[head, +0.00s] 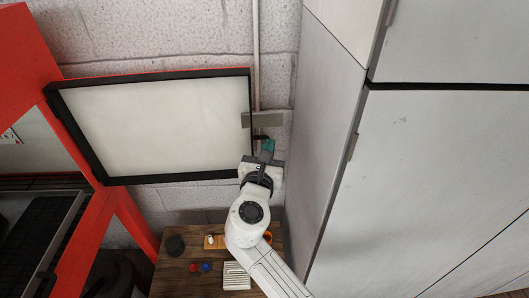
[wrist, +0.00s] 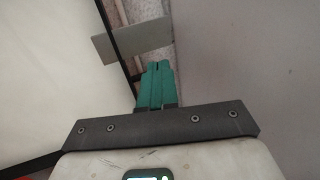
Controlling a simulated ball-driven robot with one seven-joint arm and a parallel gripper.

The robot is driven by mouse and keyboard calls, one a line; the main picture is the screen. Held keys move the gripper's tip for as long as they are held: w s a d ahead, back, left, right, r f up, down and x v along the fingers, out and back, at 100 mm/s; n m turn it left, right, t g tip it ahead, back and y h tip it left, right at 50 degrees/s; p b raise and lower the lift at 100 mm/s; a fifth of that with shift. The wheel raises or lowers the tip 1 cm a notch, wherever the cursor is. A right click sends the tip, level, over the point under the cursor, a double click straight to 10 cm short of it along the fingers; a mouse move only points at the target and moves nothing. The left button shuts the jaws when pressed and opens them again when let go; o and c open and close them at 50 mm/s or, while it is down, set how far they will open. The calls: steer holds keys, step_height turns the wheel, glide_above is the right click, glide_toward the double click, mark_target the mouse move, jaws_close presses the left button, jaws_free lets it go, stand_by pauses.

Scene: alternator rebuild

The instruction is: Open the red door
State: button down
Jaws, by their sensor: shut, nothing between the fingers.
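The red door (head: 160,125) shows its pale panel in a black frame, with a thin red edge along the top. It stands swung out from the red cabinet (head: 75,235) on the left, whose front is open to view. A grey flat handle plate (head: 262,119) sticks out past the door's right edge; it also shows in the wrist view (wrist: 130,40). My gripper (head: 268,146) is by the door's right edge, just below the plate. Its teal fingers (wrist: 155,82) are together and empty. In the wrist view the fingertips appear close to the door's edge; contact cannot be told.
A tall grey cabinet (head: 430,190) stands close on my gripper's right. Below is a wooden table (head: 190,284) with a black round part (head: 175,245), small red and blue pieces (head: 199,267) and a white ridged block (head: 236,276). A block wall is behind.

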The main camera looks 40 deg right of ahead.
steer(key=s+a+b, duration=0.1)
steer(key=s+a, duration=0.4)
steer(key=s, duration=0.3)
steer(key=shift+s+a+b, duration=0.2)
steer(key=shift+a+b, duration=0.15)
steer(key=shift+b, duration=0.05)
